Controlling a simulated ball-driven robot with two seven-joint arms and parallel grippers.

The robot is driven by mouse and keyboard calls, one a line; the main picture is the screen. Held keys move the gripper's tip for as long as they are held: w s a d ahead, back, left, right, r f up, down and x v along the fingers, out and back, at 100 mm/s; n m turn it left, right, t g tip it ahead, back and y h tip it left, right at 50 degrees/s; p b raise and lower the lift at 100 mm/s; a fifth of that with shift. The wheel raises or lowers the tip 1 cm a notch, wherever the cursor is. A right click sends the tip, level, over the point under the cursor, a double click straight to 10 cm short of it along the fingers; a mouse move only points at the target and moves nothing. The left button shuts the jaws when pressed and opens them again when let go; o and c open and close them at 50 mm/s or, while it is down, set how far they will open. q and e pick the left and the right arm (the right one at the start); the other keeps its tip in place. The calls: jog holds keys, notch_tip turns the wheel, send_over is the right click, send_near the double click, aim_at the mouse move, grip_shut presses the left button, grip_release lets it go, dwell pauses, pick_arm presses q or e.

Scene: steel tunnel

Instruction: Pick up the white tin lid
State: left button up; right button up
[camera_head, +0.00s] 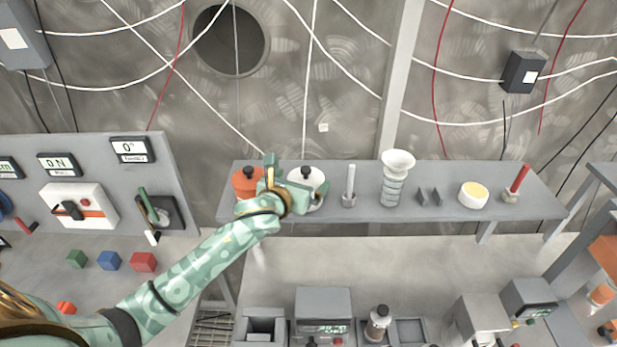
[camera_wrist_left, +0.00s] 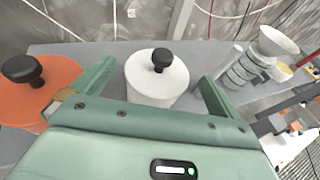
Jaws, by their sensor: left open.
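The white tin (camera_head: 317,195) stands upright on the wall shelf, its white lid (camera_head: 308,177) on top with a black knob. In the left wrist view the white lid (camera_wrist_left: 153,72) shows whole from above, its black knob at the back middle. My left gripper (camera_head: 292,178) is open and empty in front of the tin, partly covering it in the head view. In the left wrist view its two green fingers (camera_wrist_left: 158,84) stand apart, one on each side of the white tin, with visible gaps. I cannot tell their exact height against the lid. My right gripper is not in view.
An orange tin (camera_head: 246,181) with a black knob stands close left of the white one. To the right are a grey post (camera_head: 349,186), a white funnel on stacked rings (camera_head: 396,170), and a yellow-topped white pot (camera_head: 473,194). The shelf (camera_head: 440,211) has bare room at its front.

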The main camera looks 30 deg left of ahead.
aim_at(305, 177)
pick_arm(q)
jog(key=shift+w+a+f, duration=0.1)
jog(key=shift+w, duration=0.15)
jog(key=shift+w+f, duration=0.1)
jog(key=shift+w, duration=0.2)
jog(key=x, duration=0.3)
jog(key=shift+f, duration=0.1)
jog(key=shift+w+f, duration=0.1)
jog(key=shift+w, duration=0.05)
jog(key=shift+c, duration=1.2)
jog(key=shift+s, duration=0.25)
jog(key=c, duration=0.6)
jog(key=shift+w, duration=0.1)
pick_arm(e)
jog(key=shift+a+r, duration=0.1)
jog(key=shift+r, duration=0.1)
